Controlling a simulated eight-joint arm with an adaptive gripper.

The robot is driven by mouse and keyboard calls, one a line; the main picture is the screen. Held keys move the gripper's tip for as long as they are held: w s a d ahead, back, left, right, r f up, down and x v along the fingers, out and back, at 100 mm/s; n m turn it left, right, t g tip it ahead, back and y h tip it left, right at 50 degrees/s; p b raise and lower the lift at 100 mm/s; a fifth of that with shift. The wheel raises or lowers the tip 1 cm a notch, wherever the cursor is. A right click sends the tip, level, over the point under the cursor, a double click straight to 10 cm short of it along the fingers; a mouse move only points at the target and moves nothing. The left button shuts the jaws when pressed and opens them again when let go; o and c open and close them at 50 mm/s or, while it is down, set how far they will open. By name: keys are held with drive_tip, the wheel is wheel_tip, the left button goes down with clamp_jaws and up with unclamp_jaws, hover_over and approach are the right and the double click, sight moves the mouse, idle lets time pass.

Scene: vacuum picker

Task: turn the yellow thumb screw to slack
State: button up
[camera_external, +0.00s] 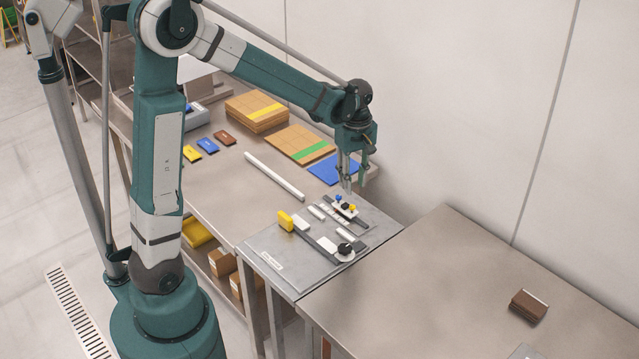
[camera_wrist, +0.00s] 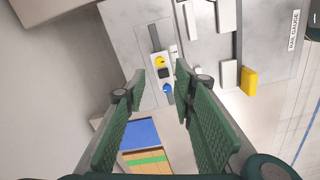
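The yellow thumb screw (camera_wrist: 160,62) is a small round knob on a white carriage block (camera_wrist: 155,75), which sits on a dark rail. It also shows in the external view (camera_external: 352,208). A black square part (camera_wrist: 164,73) lies between it and a blue knob (camera_wrist: 168,88). My gripper (camera_wrist: 161,76) is open and empty, with its green-padded fingers spread to both sides of the carriage in the wrist view. In the external view my gripper (camera_external: 347,186) points down just above the carriage, nearer the blue knob (camera_external: 338,197). Contact cannot be made out.
The grey metal plate (camera_external: 275,255) also bears a second rail with a yellow block (camera_external: 285,221) and a black knob (camera_external: 345,248). A white bar (camera_external: 273,176), a blue sheet (camera_external: 330,170) and cardboard stacks (camera_external: 257,110) lie behind. The right table (camera_external: 440,290) is mostly clear.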

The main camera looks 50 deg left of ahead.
drive_tip(key=shift+r, duration=1.8)
drive_tip(key=s+r+m+t, duration=0.3)
drive_tip(key=s+m, duration=0.4)
drive_tip(key=s, duration=0.5)
drive_tip(key=s+r+m+t, duration=0.4)
drive_tip(key=s+m, duration=0.3)
drive_tip(key=s, duration=0.6)
drive_tip(key=shift+r+m, duration=0.4)
drive_tip(key=shift+r, duration=0.45)
